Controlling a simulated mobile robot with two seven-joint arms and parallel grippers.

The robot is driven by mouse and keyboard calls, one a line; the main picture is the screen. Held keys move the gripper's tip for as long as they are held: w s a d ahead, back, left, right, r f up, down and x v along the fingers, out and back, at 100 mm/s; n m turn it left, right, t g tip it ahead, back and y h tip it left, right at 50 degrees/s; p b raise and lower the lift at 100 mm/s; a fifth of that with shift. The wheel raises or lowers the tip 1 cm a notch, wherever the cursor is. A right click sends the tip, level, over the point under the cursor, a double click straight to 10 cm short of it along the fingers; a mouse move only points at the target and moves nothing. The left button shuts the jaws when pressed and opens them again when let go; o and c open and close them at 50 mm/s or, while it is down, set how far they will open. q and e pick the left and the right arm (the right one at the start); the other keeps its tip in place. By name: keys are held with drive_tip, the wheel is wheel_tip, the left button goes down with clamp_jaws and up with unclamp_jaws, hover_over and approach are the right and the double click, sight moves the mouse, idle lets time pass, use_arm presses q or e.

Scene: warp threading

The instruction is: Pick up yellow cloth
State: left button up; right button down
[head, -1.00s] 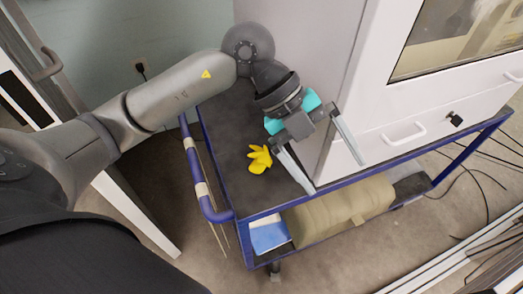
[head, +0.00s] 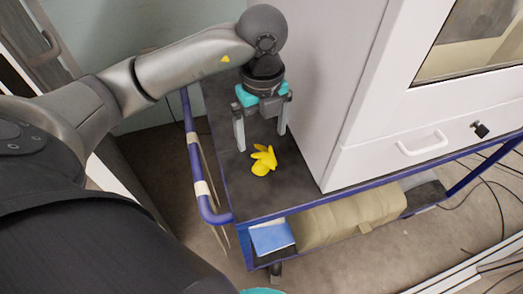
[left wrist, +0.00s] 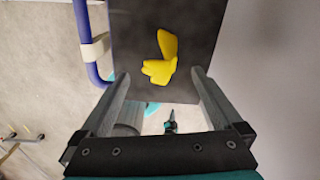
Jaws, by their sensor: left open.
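The yellow cloth (head: 263,160) lies crumpled on the dark top of the blue-framed cart (head: 226,170), to the left of the white cabinet. My left gripper (head: 261,142) is open and empty, with its fingers pointing down just behind and above the cloth in the head view. In the left wrist view the cloth (left wrist: 162,60) shows beyond the fingertips, roughly centred between the two open fingers (left wrist: 158,78). It is not between the fingers.
The white cabinet (head: 350,100) stands on the cart close to the right of the gripper. The cart's blue handle rail (head: 190,140) runs along the left. A beige bundle (head: 350,216) and a blue item (head: 271,238) lie on the lower shelf.

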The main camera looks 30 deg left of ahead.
sight(262, 152)
use_arm(q)
wheel_tip(262, 152, down, 3)
drive_tip(key=shift+f+b, duration=0.1)
drive_tip(key=shift+b, duration=0.35)
drive_tip(key=shift+f+b, duration=0.6)
drive_tip(key=shift+f, duration=0.7)
wheel_tip(262, 152, down, 2)
drive_tip(key=shift+f+b, duration=0.1)
drive_tip(key=shift+b, duration=0.4)
drive_tip(key=shift+f, duration=0.5)
use_arm(e)
drive_tip(key=w+a+r, duration=0.4)
drive_tip(key=w, duration=0.1)
drive_tip(key=shift+r, duration=0.4)
use_arm(q)
drive_tip(key=shift+c, duration=0.2)
drive_tip(key=c, duration=1)
drive_tip(key=shift+r, duration=0.15)
